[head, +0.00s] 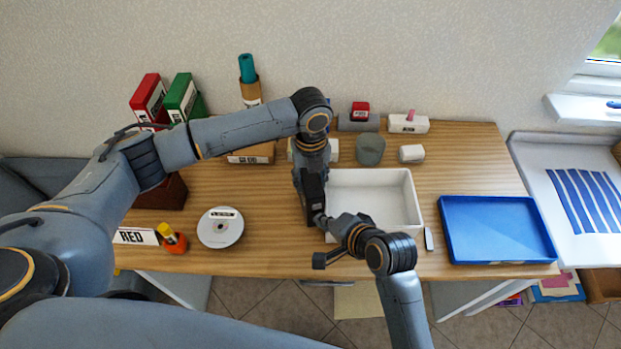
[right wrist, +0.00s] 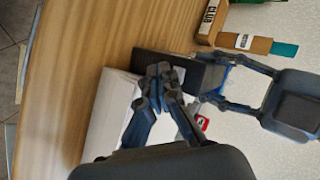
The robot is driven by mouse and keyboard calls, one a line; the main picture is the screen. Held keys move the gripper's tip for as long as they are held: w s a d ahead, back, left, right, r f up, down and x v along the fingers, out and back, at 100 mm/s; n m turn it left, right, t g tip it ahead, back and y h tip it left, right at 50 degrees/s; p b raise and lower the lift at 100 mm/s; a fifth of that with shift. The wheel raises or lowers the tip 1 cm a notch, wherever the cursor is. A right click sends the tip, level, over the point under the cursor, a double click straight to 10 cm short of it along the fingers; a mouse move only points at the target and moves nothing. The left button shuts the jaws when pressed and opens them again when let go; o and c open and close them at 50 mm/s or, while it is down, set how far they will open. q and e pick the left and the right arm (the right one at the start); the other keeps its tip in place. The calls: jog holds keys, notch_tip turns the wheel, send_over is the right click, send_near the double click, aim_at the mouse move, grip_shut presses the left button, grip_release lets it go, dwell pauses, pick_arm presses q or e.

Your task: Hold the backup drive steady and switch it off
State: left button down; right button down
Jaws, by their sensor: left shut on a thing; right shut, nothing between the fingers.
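The backup drive, a dark upright box (head: 313,207), stands at the front left of the white tray, partly covered by my arms. It also shows as a dark grey block in the right wrist view (right wrist: 187,72). My left gripper (head: 312,178) comes down from above and is shut on the drive. My right gripper (head: 322,222) is shut and empty, its fingertips close to the drive's near side. In the right wrist view its closed fingers (right wrist: 160,72) overlap the drive's edge; I cannot tell whether they touch. The switch is not distinguishable.
The white tray (head: 408,190) lies just right of the drive, and a blue tray (head: 497,228) further right. A disc (head: 216,238) and an orange bottle (head: 174,243) are at the left. Red and green binders (head: 183,98) stand at the back. Wood between disc and drive is clear.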

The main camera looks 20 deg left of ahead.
pick_arm(q)
jog(key=c, duration=0.7)
grip_release()
jog(key=shift+o, duration=0.2)
pick_arm(e)
jog(key=s+d, duration=0.2)
jog(key=s, duration=0.2)
jog(key=shift+s+d, duration=0.3)
jog(key=shift+d, duration=0.1)
pick_arm(q)
notch_tip(320, 180, up, 12)
jog(key=shift+f, duration=0.1)
pick_arm(e)
jog(key=shift+d, duration=0.1)
